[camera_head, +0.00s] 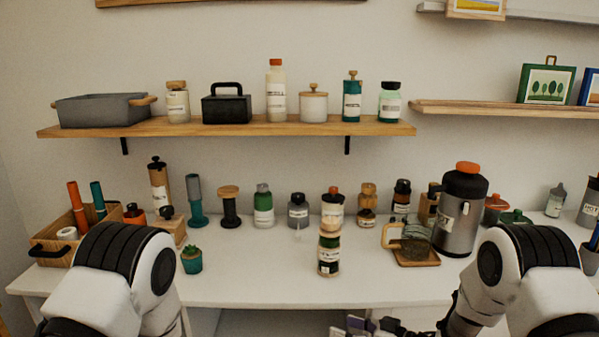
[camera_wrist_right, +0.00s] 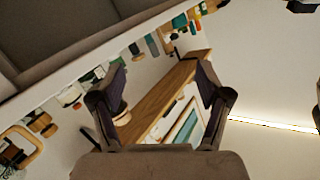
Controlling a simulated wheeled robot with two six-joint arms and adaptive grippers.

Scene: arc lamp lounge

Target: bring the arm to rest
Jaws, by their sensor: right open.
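My right gripper (camera_head: 376,326) shows only in part at the bottom edge of the head view, below the counter's front edge. In the right wrist view its two dark fingers (camera_wrist_right: 160,80) stand wide apart with nothing between them. My right arm, white with black bands, comes in at the lower right of the head view. My left arm shows at the lower left, bent at a joint. Its gripper is outside the frame.
A white counter (camera_head: 270,290) holds jars, a wooden crate (camera_head: 53,252), a small plant (camera_head: 191,260), a stacked jar (camera_head: 329,254) near the front, a glass mug (camera_head: 414,243) on a wooden coaster, and a steel flask (camera_head: 460,212). A wooden shelf (camera_head: 230,127) hangs above.

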